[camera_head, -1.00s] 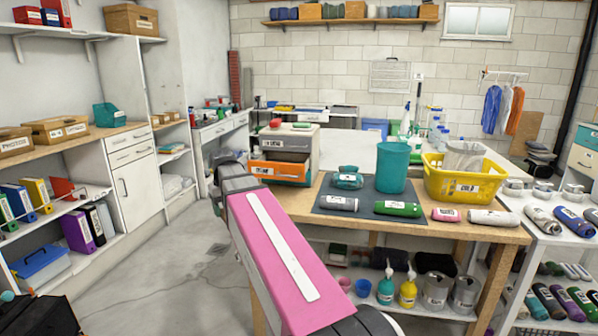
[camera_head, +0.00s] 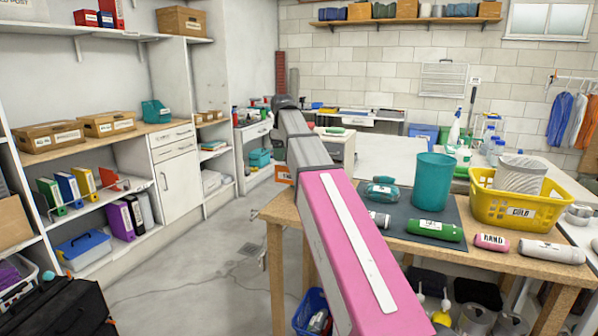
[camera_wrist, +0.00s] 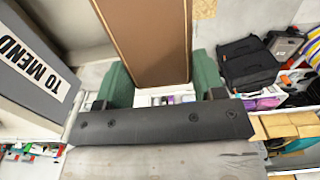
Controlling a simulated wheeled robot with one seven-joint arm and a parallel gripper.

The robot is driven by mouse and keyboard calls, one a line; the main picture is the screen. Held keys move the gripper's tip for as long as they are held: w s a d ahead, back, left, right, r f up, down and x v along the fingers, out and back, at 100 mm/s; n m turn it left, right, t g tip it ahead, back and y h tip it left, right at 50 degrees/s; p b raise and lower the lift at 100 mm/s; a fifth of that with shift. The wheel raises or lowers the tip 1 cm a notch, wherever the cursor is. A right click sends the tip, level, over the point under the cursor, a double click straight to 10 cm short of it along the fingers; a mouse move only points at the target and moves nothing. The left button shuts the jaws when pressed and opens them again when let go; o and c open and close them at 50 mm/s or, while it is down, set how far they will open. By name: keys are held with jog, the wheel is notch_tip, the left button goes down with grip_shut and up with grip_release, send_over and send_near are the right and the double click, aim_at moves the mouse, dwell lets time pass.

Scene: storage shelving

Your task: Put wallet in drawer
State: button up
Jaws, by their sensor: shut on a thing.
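In the wrist view my gripper (camera_wrist: 163,82) has its two green fingers on either side of a flat brown thing with a pale edge, which I take for the wallet (camera_wrist: 147,40). The fingers are shut on it. A grey drawer front (camera_wrist: 30,95) labelled TO MEND is close at the left, apart from the wallet. In the head view the drawer unit (camera_head: 337,148) stands on the workbench, mostly hidden behind my pink arm. A bit of its orange drawer (camera_head: 283,176) shows left of the arm. The gripper and wallet are hidden in that view.
The workbench (camera_head: 272,212) holds a dark mat with a teal cup (camera_head: 433,182), a green bottle (camera_head: 434,230) and a yellow basket (camera_head: 515,208). White shelving (camera_head: 178,185) lines the left wall. Clear floor (camera_head: 195,270) lies between the shelving and the bench.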

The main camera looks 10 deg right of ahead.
jog(key=w+d+f, duration=0.4)
jog(key=d, duration=0.1)
jog(key=shift+w+f, duration=0.15)
jog(key=shift+w, duration=0.25)
jog(key=shift+a+f, duration=0.1)
jog(key=shift+f, duration=1.85)
jog(key=shift+f, duration=0.15)
jog(key=o, duration=0.7)
jog(key=shift+c, duration=0.2)
notch_tip(320, 180, up, 12)
jog(key=shift+r, duration=0.2)
